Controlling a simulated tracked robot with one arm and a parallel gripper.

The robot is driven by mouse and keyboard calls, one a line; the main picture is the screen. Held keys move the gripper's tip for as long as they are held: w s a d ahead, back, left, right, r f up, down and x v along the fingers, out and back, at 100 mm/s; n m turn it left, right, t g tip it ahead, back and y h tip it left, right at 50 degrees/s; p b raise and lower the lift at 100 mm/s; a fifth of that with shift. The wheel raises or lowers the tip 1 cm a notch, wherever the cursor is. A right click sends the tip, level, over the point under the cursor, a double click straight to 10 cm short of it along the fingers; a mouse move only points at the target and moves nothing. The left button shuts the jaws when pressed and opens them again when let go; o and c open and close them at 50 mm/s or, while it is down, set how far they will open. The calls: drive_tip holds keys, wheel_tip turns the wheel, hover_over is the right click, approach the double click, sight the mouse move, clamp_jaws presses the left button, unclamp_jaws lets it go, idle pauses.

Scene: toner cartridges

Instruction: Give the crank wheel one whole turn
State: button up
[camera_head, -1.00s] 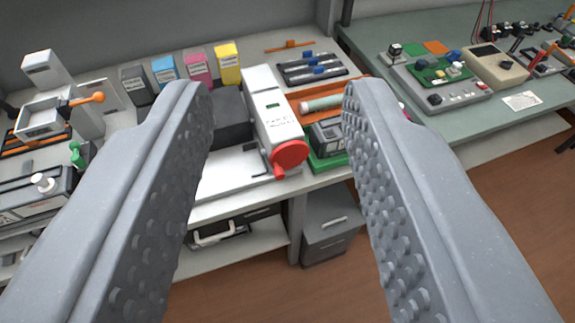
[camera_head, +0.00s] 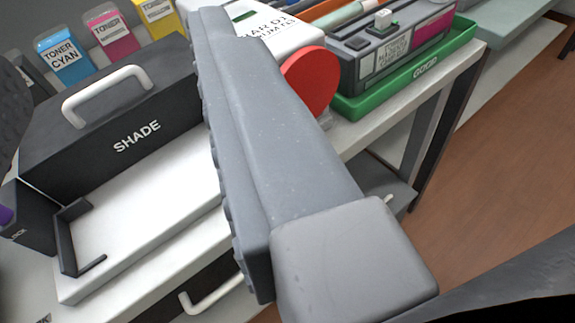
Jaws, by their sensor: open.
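The red crank wheel (camera_head: 311,78) is a round disc on the end of the white machine (camera_head: 283,30), at upper centre. Its left part is hidden behind a finger of my gripper (camera_head: 115,60). That grey finger crosses the middle of the view, in front of the machine and wheel. The other finger shows only as a dark edge at far left. My gripper is open, with nothing held between the fingers. I cannot tell whether the finger touches the wheel. No handle on the wheel shows.
A black box marked SHADE (camera_head: 125,115) with a white handle stands left, behind a white bed (camera_head: 140,215) with a dark bracket. Toner boxes (camera_head: 112,38) stand behind. A green tray (camera_head: 405,78) holding a cartridge (camera_head: 395,45) sits close right of the wheel. Floor lies beyond the bench's right edge.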

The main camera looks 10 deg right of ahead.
drive_tip(key=s+d+f+m+h+b, duration=0.1)
drive_tip(key=d+f+h, duration=0.1)
drive_tip(key=f, duration=0.6)
drive_tip(key=s+d+f+h+b, duration=0.1)
drive_tip(key=f+h, duration=0.2)
drive_tip(key=f, duration=0.4)
drive_tip(key=p, duration=0.4)
approach(318, 97)
drive_tip(key=w+a, duration=0.1)
drive_tip(key=w, duration=0.2)
drive_tip(key=shift+w+a+r, duration=0.1)
drive_tip(key=shift+w+r, duration=0.45)
